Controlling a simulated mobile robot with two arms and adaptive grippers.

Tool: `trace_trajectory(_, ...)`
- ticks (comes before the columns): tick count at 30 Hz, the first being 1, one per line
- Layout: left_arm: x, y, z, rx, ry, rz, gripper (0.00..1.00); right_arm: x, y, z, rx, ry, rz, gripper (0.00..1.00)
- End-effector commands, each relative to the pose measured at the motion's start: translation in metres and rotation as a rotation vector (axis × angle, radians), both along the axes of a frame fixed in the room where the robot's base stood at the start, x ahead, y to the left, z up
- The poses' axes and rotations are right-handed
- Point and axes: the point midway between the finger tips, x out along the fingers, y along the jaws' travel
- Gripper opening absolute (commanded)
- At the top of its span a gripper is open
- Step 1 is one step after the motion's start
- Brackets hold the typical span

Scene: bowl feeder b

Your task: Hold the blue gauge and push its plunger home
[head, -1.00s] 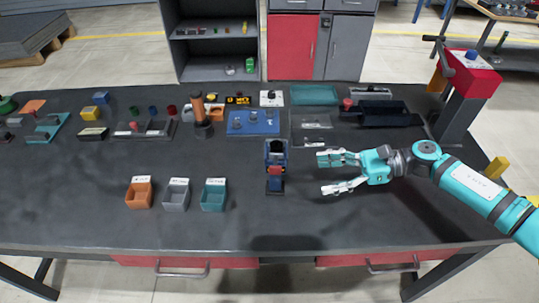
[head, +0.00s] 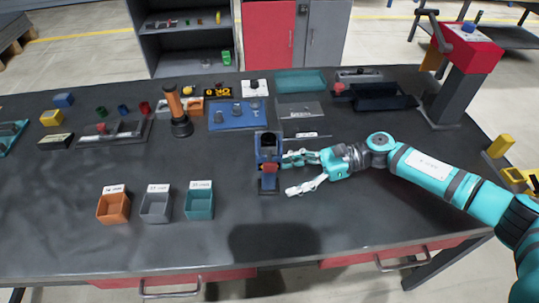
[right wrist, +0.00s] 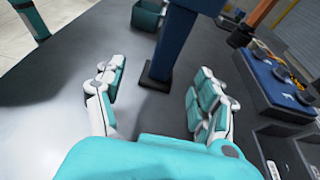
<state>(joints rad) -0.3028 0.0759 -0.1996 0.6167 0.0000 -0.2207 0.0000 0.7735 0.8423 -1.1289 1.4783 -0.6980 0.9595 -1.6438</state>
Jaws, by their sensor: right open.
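The blue gauge (head: 268,146) stands upright on the table, with a red part (head: 270,168) low on its front and a dark base. My right gripper (head: 289,175) is open just right of it, fingers pointing left. The upper finger's tip reaches the gauge's right edge; I cannot tell if it touches. In the right wrist view the gauge (right wrist: 176,45) is a blue post ahead, between the lines of the two open fingers (right wrist: 160,72), with nothing held. Its top is cut off there. I cannot make out the plunger clearly. My left gripper is not in view.
Orange, grey and teal bins (head: 199,203) stand front left. A black tray (head: 380,103) and a red-topped press (head: 462,55) stand back right. The table front is clear.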

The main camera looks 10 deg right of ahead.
Motion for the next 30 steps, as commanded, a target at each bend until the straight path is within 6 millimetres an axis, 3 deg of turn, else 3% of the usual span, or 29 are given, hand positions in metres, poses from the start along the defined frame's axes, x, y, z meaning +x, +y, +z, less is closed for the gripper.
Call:
trace_trajectory(2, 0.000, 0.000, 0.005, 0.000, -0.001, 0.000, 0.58, 0.000, 0.013, -0.001, 0.002, 0.000, 0.002, 0.71)
trace_trajectory(10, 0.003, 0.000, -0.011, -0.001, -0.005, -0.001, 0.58, 0.000, 0.040, -0.013, 0.002, -0.001, 0.003, 0.71)
trace_trajectory(23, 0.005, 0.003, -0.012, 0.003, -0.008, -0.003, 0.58, 0.000, 0.047, -0.014, 0.000, 0.000, 0.000, 0.71)
trace_trajectory(30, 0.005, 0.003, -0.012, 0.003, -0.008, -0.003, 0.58, 0.000, 0.047, -0.014, 0.000, 0.000, 0.000, 0.42)
